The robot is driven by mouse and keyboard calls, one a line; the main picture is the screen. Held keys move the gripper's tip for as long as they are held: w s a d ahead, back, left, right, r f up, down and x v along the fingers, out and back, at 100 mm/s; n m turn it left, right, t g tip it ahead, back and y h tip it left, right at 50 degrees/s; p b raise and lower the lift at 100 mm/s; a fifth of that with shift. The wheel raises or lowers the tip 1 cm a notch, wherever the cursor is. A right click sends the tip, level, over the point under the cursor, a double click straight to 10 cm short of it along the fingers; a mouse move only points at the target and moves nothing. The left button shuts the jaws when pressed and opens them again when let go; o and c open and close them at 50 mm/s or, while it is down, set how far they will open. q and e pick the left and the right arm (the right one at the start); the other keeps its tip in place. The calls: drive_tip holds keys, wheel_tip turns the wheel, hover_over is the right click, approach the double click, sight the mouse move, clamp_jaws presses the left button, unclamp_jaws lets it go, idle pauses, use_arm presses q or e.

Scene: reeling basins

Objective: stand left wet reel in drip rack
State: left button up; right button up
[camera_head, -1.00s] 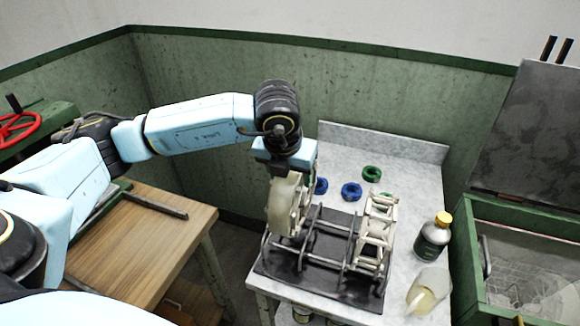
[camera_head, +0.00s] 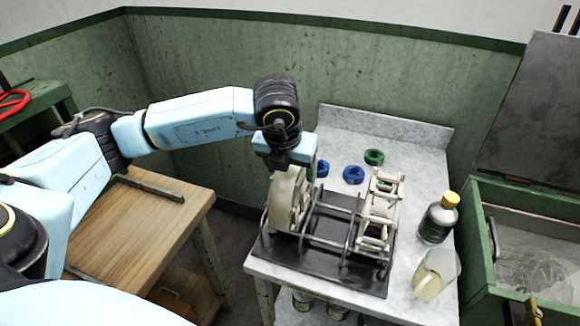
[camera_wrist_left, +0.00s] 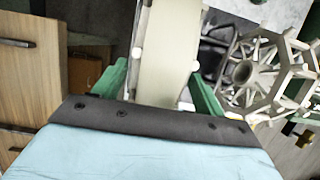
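The left wet reel (camera_head: 285,201), a cream wheel with a broad rim, stands upright at the left end of the dark wire drip rack (camera_head: 318,242). My left gripper (camera_head: 286,160) is above it, pointing down. In the left wrist view its green fingers (camera_wrist_left: 165,85) lie on both sides of the pale reel rim (camera_wrist_left: 168,45) and appear closed on it. The reel's lower edge is among the rack's wires; whether it rests there I cannot tell. A second cream reel (camera_head: 381,212) with open spokes stands at the rack's right end. My right gripper is not in view.
The rack is on a grey table (camera_head: 415,185). Blue and green rings (camera_head: 353,174) lie behind it. A yellow-capped bottle (camera_head: 438,218) and a clear jug (camera_head: 436,272) stand to its right. A green basin (camera_head: 515,215) is at far right, a wooden bench (camera_head: 140,235) at left.

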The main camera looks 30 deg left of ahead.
use_arm(q)
drive_tip(key=shift+o, duration=1.3)
drive_tip(key=v, duration=1.3)
drive_tip(key=shift+r, duration=0.2)
